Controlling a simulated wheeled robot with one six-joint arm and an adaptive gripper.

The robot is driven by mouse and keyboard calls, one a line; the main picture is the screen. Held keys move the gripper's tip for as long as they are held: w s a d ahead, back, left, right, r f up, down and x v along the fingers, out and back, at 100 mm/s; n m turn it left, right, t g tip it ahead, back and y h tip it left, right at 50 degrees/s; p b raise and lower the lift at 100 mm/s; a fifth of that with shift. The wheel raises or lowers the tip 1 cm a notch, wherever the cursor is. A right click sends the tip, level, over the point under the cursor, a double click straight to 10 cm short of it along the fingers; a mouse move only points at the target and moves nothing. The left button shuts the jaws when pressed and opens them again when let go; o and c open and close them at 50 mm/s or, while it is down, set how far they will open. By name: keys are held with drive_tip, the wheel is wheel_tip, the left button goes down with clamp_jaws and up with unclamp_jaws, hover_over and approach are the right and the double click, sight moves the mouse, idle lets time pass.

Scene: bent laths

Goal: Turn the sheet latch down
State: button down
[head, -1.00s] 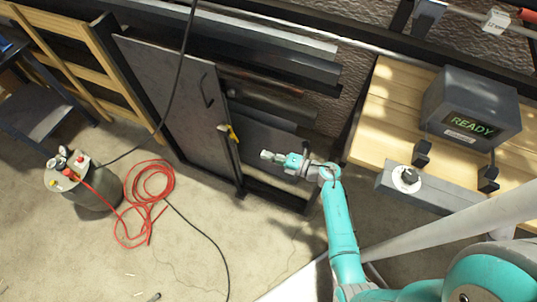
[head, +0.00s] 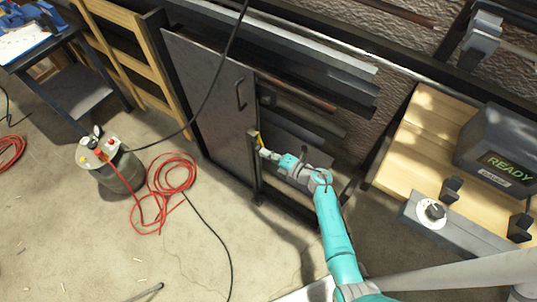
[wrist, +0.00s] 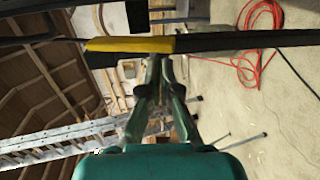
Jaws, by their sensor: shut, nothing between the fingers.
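A grey sheet door (head: 212,100) with a dark handle (head: 240,93) stands upright in a dark rack. The yellow latch (head: 259,141) is small at the door's right edge, by a dark post, and partly hidden. In the wrist view the yellow part (wrist: 130,45) lies along a dark bar that crosses the picture. My gripper (head: 264,154) is at the latch, just below its yellow part. In the wrist view the shut, empty gripper (wrist: 160,60) reaches the bar's lower edge near the yellow part's right end. I cannot tell whether they touch.
Rack shelves with long dark laths (head: 300,75) lie right of the door. A wooden bench (head: 420,130) carries a grey box reading READY (head: 490,150). A grey canister (head: 115,165) and a coiled red hose (head: 165,185) are on the floor at left. A black cable hangs before the door.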

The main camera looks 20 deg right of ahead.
drive_tip(key=shift+w+a+f, duration=0.6)
drive_tip(key=shift+w+f, duration=0.1)
drive_tip(key=shift+w, duration=0.15)
drive_tip(key=shift+s+d, duration=0.1)
drive_tip(key=v, duration=1.1)
drive_tip(key=shift+s+d, duration=0.2)
drive_tip(key=shift+s, duration=0.15)
drive_tip(key=shift+r, duration=0.1)
